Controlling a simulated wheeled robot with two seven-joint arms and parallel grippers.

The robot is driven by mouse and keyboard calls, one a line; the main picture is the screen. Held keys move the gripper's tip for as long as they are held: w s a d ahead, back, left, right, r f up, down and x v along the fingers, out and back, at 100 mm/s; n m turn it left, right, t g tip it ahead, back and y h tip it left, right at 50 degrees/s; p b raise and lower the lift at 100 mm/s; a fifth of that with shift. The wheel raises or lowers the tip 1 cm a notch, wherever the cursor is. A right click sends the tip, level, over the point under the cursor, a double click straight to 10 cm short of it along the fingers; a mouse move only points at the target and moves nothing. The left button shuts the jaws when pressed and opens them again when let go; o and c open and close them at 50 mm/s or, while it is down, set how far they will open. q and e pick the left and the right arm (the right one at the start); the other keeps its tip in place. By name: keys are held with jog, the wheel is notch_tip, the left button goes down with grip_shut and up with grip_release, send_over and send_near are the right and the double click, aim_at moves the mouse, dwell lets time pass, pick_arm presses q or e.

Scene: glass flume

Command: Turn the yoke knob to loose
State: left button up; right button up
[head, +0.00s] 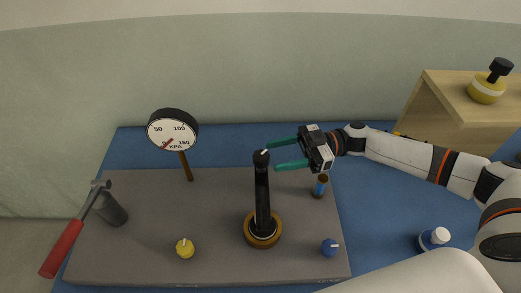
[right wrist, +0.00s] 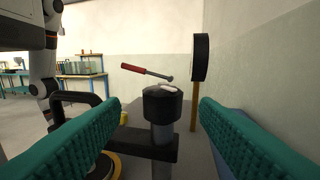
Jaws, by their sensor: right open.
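The yoke knob (head: 261,157) is a black cap with a white pointer mark, on top of a tall dark post (head: 262,195) with a bronze ring base. In the right wrist view the black knob (right wrist: 162,106) sits on a grey stem, with its white mark on top. My right gripper (head: 272,157) is open, its teal fingers pointing left at the post top in the head view. In the right wrist view the knob appears between the two fingers, apart from both; contact does not show. I cannot read any loose marking. My left gripper is not in view.
The grey board (head: 140,262) also carries a pressure gauge (head: 173,129), a yellow knob (head: 185,249), a blue knob (head: 330,247), a grey cylinder (head: 111,210) with a red-handled tool (head: 62,248), and a small blue-brown cylinder (head: 320,187). A bottle (head: 434,239) stands right of it.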

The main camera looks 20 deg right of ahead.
aim_at(261, 158)
jog(key=a, duration=0.1)
jog(key=a+p, duration=0.1)
jog(key=a, duration=0.2)
jog(key=shift+w, duration=0.25)
jog(key=shift+a, duration=0.6)
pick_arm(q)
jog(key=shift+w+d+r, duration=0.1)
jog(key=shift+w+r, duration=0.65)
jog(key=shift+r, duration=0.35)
